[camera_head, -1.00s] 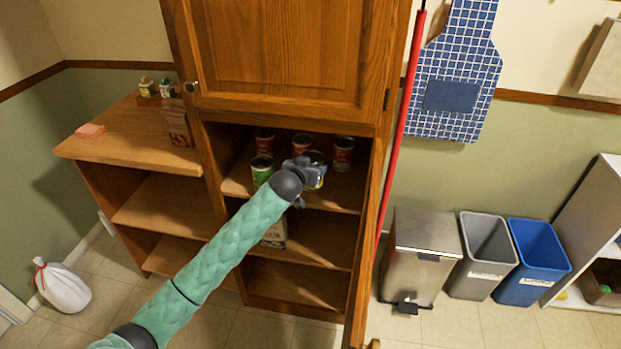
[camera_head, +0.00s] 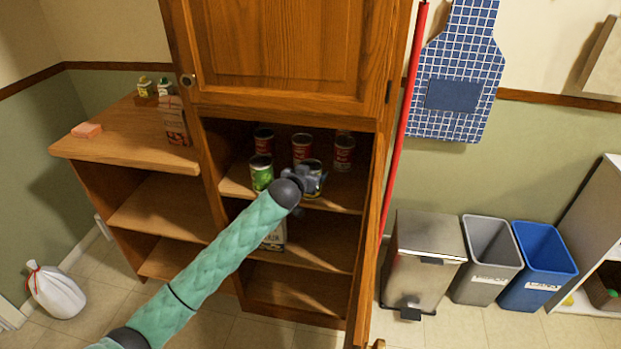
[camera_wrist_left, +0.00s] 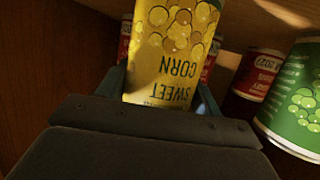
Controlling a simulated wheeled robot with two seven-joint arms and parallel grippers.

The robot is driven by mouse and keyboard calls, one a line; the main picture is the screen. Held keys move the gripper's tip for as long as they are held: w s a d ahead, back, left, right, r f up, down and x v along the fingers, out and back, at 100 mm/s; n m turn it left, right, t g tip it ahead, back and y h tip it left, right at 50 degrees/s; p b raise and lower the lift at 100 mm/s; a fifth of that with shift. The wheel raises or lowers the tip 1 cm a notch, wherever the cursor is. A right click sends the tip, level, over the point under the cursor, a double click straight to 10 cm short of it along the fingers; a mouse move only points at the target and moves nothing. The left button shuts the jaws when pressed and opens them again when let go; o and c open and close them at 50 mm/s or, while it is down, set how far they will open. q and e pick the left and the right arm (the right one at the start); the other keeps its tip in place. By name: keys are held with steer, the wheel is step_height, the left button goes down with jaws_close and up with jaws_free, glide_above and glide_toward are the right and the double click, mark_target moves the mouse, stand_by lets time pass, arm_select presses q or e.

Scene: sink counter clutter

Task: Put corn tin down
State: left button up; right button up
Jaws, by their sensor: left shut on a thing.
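The corn tin (camera_wrist_left: 172,50) is yellow with green "SWEET CORN" lettering, upside down in the left wrist view. My left gripper (camera_head: 314,181) is shut on it, with a finger on each side. My right gripper is not in view.
A green tin (camera_head: 262,173) stands left of the corn tin. Red tins (camera_head: 302,148) (camera_head: 344,153) (camera_head: 264,140) stand farther back. The closed upper door (camera_head: 285,50) hangs above, and the cabinet's right side (camera_head: 383,170) bounds the shelf.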

arm_select(q)
steer(key=shift+r, duration=0.1)
stand_by(0.3)
steer(key=o, duration=1.4)
steer(key=shift+f, duration=0.2)
steer(key=shift+o, duration=0.2)
